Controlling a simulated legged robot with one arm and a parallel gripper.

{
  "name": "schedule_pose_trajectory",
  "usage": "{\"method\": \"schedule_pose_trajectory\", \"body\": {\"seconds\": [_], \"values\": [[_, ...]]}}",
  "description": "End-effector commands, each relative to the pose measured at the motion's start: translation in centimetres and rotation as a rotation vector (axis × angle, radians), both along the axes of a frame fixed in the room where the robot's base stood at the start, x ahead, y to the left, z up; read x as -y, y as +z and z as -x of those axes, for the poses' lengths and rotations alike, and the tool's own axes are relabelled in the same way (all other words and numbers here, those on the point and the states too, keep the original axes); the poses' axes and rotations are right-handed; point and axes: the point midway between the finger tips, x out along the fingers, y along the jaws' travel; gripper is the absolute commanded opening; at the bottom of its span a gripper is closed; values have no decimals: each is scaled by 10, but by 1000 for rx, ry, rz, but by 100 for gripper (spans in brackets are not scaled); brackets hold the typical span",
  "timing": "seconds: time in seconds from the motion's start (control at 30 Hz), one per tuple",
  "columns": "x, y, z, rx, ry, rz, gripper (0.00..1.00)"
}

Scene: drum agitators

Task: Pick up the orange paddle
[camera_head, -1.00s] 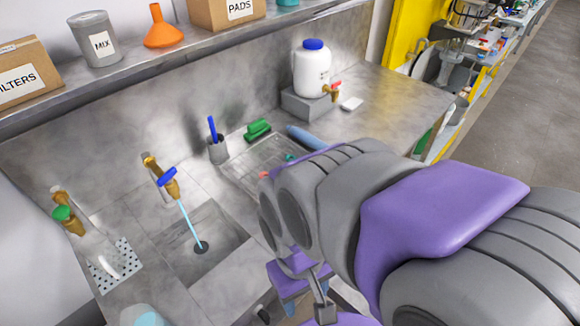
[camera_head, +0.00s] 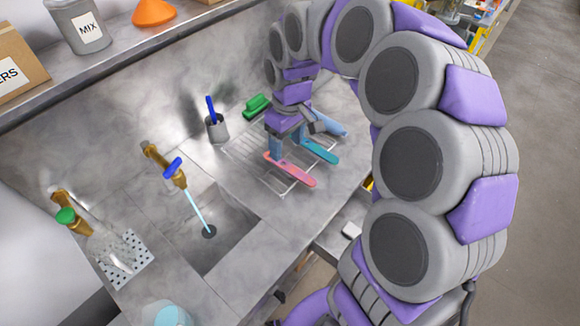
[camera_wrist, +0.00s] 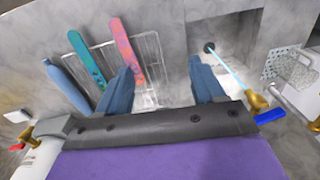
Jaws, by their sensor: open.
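The orange paddle looks salmon-pink with speckles (camera_head: 292,169). It lies on a wire drying rack (camera_head: 243,150) beside the sink, and it also shows in the wrist view (camera_wrist: 126,52). A teal paddle (camera_head: 318,150) lies beside it on the rack, also in the wrist view (camera_wrist: 87,60). My gripper (camera_head: 284,146) is over the rack near the orange paddle's far end. In the wrist view my gripper (camera_wrist: 165,88) is open and nothing is between its fingers. The left finger there overlaps the view near the orange paddle; I cannot tell whether they touch.
A blue bottle (camera_wrist: 66,86) lies beside the teal paddle. A green brush (camera_head: 257,105) and a cup with a blue handle (camera_head: 216,127) stand behind the rack. The sink (camera_head: 222,236) has a running brass tap (camera_head: 165,167). A shelf (camera_head: 120,55) hangs above.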

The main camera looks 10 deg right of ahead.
Motion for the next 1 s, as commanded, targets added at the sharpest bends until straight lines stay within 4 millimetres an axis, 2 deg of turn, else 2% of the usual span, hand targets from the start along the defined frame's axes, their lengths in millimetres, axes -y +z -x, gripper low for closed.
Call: {"method": "schedule_pose_trajectory", "body": {"seconds": [0.1,0.2,0.4,0.67,0.77,1.0], "values": [[4,-14,-36,9,29,3,68],[12,-28,-61,17,47,12,68],[29,-50,-96,27,67,37,68],[36,-69,-109,26,76,55,68],[36,-84,-110,26,76,56,68],[36,-133,-109,23,76,54,68]]}}
